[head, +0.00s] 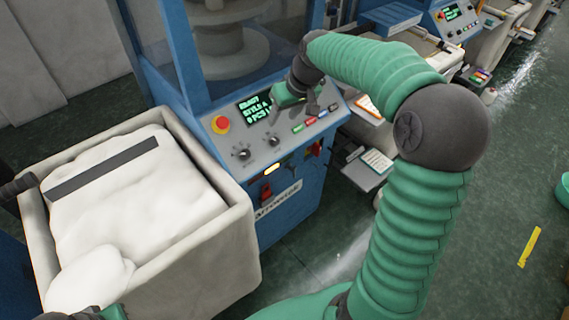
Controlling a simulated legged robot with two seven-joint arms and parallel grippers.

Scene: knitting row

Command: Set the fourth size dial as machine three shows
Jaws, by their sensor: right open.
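The nearest blue knitting machine has a sloped grey control panel (222,146) with two black dials: a left dial (243,154) and a right dial (273,140). I cannot read their settings. Its screen (253,110) shows green text, partly covered by my right gripper. My right gripper (296,104) is open and empty above the panel, beside the screen and up from the right dial. I cannot tell whether it touches the panel. Another machine's screen (452,12) shows at the top right, too small to read. My left gripper is out of view; a small green part of mine shows at the bottom left.
A red stop button (221,124) sits left of the screen, and several coloured buttons (311,120) sit right. A beige bin (216,245) with white fabric stands against the machine's left. More machines line the back right. The green floor (480,220) at right is mostly clear.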

